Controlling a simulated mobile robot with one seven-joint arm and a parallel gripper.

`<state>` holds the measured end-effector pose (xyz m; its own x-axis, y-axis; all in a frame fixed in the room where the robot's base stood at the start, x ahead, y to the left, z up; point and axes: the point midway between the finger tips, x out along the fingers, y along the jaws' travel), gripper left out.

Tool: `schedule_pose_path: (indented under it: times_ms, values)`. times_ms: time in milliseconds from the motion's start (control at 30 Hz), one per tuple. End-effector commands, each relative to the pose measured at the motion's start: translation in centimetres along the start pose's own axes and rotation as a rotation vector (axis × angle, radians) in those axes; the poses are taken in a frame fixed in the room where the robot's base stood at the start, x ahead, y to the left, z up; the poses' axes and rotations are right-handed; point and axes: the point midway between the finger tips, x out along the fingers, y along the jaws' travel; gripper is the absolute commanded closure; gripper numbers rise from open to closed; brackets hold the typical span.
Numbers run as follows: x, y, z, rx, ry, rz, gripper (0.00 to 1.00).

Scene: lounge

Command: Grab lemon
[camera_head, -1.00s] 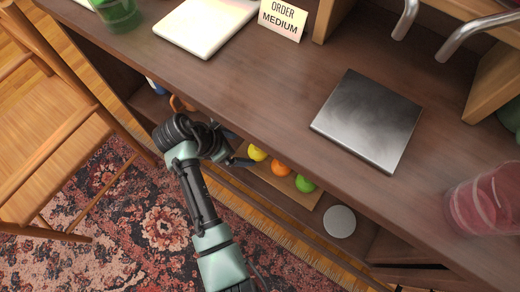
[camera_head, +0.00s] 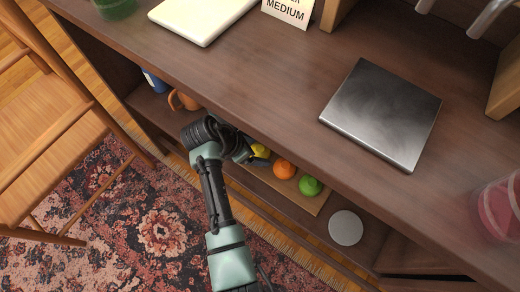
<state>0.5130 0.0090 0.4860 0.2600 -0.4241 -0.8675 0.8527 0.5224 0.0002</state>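The yellow lemon (camera_head: 261,150) lies on the lower shelf under the counter, at the left end of a row of fruit on a wooden board (camera_head: 255,184). My gripper (camera_head: 257,151) reaches in under the counter edge from the left and is at the lemon. A dark finger shows along the lemon's lower side, and part of the lemon is hidden. The other finger is hard to make out, so I cannot tell whether the fingers touch or grip it.
An orange (camera_head: 284,169) and a green fruit (camera_head: 310,186) lie right of the lemon. A grey disc (camera_head: 346,228) is farther right, and an orange-brown mug (camera_head: 184,101) is to the left. The counter (camera_head: 270,85) overhangs the shelf. A wooden chair (camera_head: 45,150) stands at left.

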Motion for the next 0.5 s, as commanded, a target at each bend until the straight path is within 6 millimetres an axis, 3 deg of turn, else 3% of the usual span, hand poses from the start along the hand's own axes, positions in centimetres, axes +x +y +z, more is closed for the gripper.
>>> schedule_pose_path:
  times_ms: [33, 333, 500]
  values:
    - [-0.02, 0.01, 0.0, 0.0, 0.0, 0.0, 0.25]
    - [-0.02, 0.01, -0.02, 0.0, 0.0, 0.0, 0.79]
    - [-0.04, 0.02, -0.01, 0.0, 0.0, 0.0, 0.8]
